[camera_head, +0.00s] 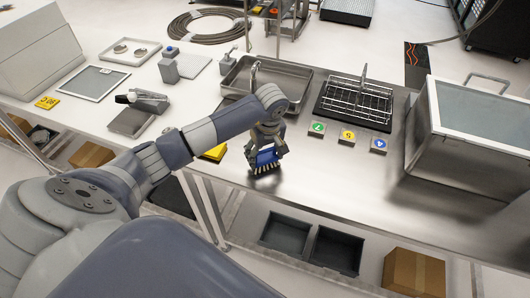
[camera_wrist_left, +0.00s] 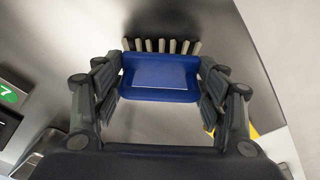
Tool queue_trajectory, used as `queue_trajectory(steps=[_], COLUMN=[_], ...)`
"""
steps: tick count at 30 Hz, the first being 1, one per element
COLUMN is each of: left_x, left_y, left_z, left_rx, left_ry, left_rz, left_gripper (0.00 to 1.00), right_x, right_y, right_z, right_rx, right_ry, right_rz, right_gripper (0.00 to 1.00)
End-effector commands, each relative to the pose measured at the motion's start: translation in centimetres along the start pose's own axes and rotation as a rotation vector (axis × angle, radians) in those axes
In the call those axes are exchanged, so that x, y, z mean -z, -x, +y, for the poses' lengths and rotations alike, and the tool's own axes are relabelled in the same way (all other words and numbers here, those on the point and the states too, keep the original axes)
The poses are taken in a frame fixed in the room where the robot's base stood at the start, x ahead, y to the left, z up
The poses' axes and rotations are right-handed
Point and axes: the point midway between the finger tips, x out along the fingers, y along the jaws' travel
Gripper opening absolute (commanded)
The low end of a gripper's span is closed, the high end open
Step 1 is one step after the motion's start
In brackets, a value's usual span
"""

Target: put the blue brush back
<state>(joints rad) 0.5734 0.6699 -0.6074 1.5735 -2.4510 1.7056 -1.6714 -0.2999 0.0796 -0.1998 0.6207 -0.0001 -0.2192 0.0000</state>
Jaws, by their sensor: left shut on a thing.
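The blue brush (camera_head: 266,158) has a blue body and a row of pale bristles. My left gripper (camera_head: 265,150) is shut on it, near the front edge of the steel table. The bristles point toward the front edge; whether they touch the table I cannot tell. In the left wrist view the brush (camera_wrist_left: 160,78) sits between the two fingers of the gripper (camera_wrist_left: 160,85), with its bristles at the far side. The place where the brush belongs is not marked out in these views. My right gripper is not in view.
Behind the gripper are a steel tray (camera_head: 240,88) and a wire rack (camera_head: 356,103). Number tiles 7 (camera_head: 317,128), 5 (camera_head: 347,137) and 4 (camera_head: 378,144) lie before the rack. A yellow item (camera_head: 215,152) lies left of the gripper. A large steel chamber (camera_head: 470,130) stands right.

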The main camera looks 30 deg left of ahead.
Motion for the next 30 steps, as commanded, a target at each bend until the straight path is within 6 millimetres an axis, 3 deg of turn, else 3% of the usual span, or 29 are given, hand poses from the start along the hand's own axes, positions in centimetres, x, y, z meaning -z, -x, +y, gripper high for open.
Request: queue_trajectory(steps=[4, 5, 7, 8, 23, 30], left_x=[-0.1, -0.1, -0.1, -0.1, 0.1, 0.1], left_y=[-0.4, -0.4, -0.3, -0.3, 0.5, 5.2], left_z=[0.0, 0.0, 0.0, 0.0, 0.1, 0.1], left_rx=[0.0, 0.0, 0.0, 0.0, -0.002, -0.005], left_ry=[0.0, 0.0, 0.0, 0.0, 0.0, -0.001], left_rz=[0.001, 0.0, 0.0, 0.0, 0.002, 0.006], left_gripper=[0.4, 0.69, 0.84, 0.86, 0.86, 0.86], right_x=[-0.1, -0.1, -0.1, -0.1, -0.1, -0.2], right_y=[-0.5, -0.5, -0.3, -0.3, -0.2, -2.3], right_z=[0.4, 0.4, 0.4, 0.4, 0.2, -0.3], right_rx=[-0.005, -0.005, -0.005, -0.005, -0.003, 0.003], right_ry=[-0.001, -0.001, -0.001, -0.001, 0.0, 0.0], right_rz=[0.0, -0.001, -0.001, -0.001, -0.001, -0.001], right_gripper=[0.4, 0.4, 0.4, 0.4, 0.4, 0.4])
